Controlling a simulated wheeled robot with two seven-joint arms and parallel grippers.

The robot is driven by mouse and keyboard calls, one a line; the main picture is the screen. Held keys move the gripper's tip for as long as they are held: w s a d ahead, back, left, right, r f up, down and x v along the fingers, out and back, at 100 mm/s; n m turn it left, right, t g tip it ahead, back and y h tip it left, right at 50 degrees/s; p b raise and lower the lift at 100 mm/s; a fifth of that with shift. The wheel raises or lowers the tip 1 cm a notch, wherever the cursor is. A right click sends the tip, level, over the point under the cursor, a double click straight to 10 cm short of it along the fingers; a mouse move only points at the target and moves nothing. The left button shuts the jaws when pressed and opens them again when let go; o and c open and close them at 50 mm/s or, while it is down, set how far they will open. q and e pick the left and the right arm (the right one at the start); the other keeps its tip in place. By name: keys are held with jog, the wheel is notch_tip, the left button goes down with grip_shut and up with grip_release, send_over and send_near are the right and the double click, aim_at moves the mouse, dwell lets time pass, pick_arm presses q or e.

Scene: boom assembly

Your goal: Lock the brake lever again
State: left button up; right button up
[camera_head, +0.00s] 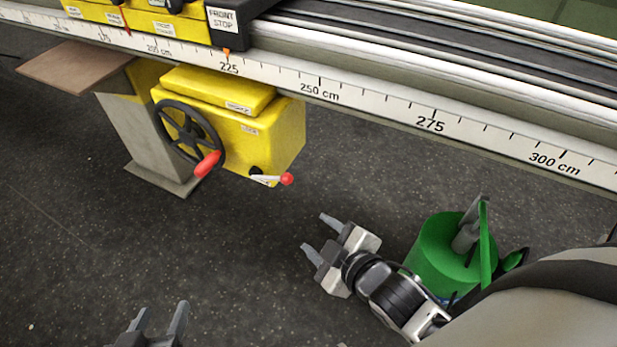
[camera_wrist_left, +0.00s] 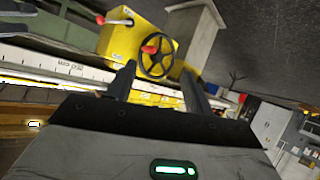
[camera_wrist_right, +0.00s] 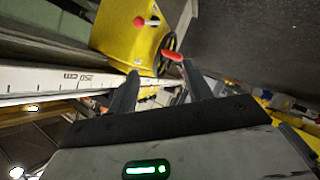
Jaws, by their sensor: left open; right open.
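The brake lever (camera_head: 272,179) is a short pale lever with a red ball knob on the front of the yellow gearbox, pointing to the right. It also shows in the left wrist view (camera_wrist_left: 116,19) and the right wrist view (camera_wrist_right: 146,21). A black handwheel (camera_head: 187,132) with a red grip (camera_head: 207,164) sits to its left on the same yellow housing (camera_head: 278,133). My right gripper (camera_head: 313,231) is open and empty, below and to the right of the lever, apart from it. My left gripper (camera_head: 164,318) is open and empty at the bottom edge, well away from the lever.
A long rail with a centimetre scale (camera_head: 430,124) runs across above the gearbox. A black block (camera_head: 226,22) labelled front stop sits on it. A grey post (camera_head: 150,145) stands left of the housing. A green cylinder (camera_head: 440,255) is right of my right gripper. Dark floor lies between.

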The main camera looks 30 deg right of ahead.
jog(key=w+d+f+n+t+h+b, duration=0.1)
jog(key=w+d+f+n+t+b, duration=0.25)
jog(key=f+n+b, duration=0.45)
jog(key=n+t+y+b, duration=0.15)
jog(key=n+b, duration=0.65)
jog(key=n, duration=0.9)
send_near(289, 182)
jog(key=shift+h, duration=0.25)
jog(key=w, duration=0.7)
jog(key=w+a, duration=0.1)
jog(key=w, duration=0.2)
jog(key=shift+w+a+f, duration=0.1)
jog(key=shift+w+f, duration=0.05)
jog(key=shift+f, duration=0.05)
jog(key=shift+w, duration=0.45)
pick_arm(q)
jog(key=w+d+f+t+h, duration=0.1)
jog(key=d+f+h, duration=0.2)
jog(key=f, duration=0.5)
jog(key=shift+d+f+t, duration=0.2)
jog(key=shift+d+t, duration=0.2)
jog(key=shift+d, duration=0.25)
